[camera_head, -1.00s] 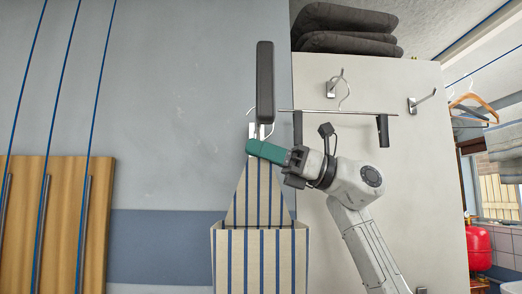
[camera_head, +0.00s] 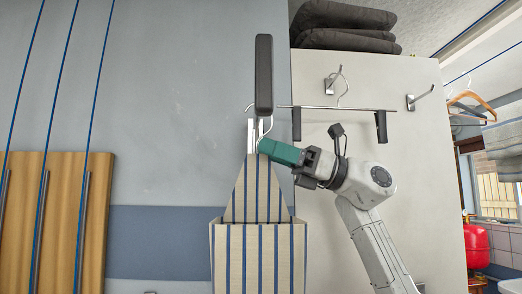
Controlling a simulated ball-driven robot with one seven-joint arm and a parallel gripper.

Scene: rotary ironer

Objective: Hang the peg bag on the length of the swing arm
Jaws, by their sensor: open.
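The peg bag (camera_head: 257,250) is cream with blue stripes and hangs upright at the centre, its narrow top under a metal hook (camera_head: 262,130). The hook rises to the lower end of a dark upright bar (camera_head: 264,75), which seems to be the swing arm seen nearly end-on. The bar hides the top of the hook, so I cannot tell what it rests on. My gripper (camera_head: 268,150), with teal fingers, is open at the upper right of the bag, close beside the hook's base. Whether it touches the bag is unclear.
A white panel with wall hooks (camera_head: 425,96) and a trouser hanger (camera_head: 340,108) stands behind my arm on the right. Dark folded cloths (camera_head: 345,25) lie on top. A wooden board (camera_head: 70,220) is at the left. The grey wall between is clear.

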